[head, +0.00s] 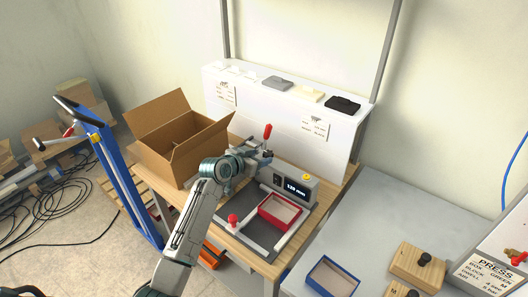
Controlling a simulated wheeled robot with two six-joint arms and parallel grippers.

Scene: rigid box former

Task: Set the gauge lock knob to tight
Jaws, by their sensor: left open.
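A box former with a grey bed (240,233) stands on the wooden table. Its display unit (297,190) reads what looks like 120 mm and has a yellow button on top. A red knob (232,219) stands at the left front of the bed. A red upright handle (267,131) stands behind my left gripper. I cannot tell which is the gauge lock knob, nor its setting. My left gripper (262,158) is open at the back left of the former, near the red handle; its arm hides part of the bed. My right gripper is out of view.
A red tray-like box (279,212) lies in the former. An open cardboard box (180,140) stands behind my left arm. A white ledge (285,110) runs along the back. A blue box (332,277) and wooden blocks (417,266) lie on the grey table at right.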

